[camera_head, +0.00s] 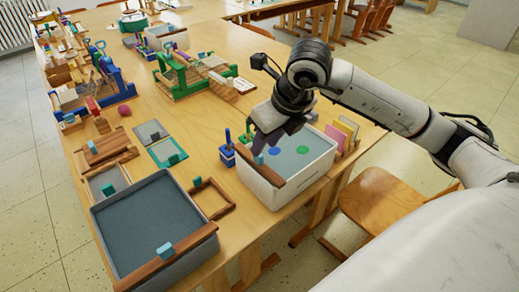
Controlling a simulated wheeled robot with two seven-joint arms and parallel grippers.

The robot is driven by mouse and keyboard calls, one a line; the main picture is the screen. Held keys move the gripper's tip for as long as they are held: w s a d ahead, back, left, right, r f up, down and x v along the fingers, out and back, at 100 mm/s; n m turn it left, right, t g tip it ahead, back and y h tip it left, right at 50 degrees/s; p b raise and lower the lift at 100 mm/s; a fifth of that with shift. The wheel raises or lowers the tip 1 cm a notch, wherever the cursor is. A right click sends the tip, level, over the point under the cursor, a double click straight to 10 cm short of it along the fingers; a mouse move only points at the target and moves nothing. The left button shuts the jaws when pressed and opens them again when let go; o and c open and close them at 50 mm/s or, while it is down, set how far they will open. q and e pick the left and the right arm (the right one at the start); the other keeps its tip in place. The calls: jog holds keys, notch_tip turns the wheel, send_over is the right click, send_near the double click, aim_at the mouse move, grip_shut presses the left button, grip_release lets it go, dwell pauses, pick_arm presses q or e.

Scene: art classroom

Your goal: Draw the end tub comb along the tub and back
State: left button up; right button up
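A white tub (262,190) of grey-blue liquid stands at the table's right edge, with a blue spot and a green spot on the liquid. A wooden comb bar (298,178) lies across its near-left end. My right gripper (259,156) reaches down from the right over the bar's far part. My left gripper is not in view.
A wooden frame (229,207) lies between the tubs. Small blue holders with tools (228,155) stand close left of the white tub. Coloured cards (346,130) stand behind it. A chair (385,205) is at right. Green and blue racks stand farther back.

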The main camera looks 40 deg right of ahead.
aim_at(258, 160)
jog(key=x, duration=0.5)
grip_shut()
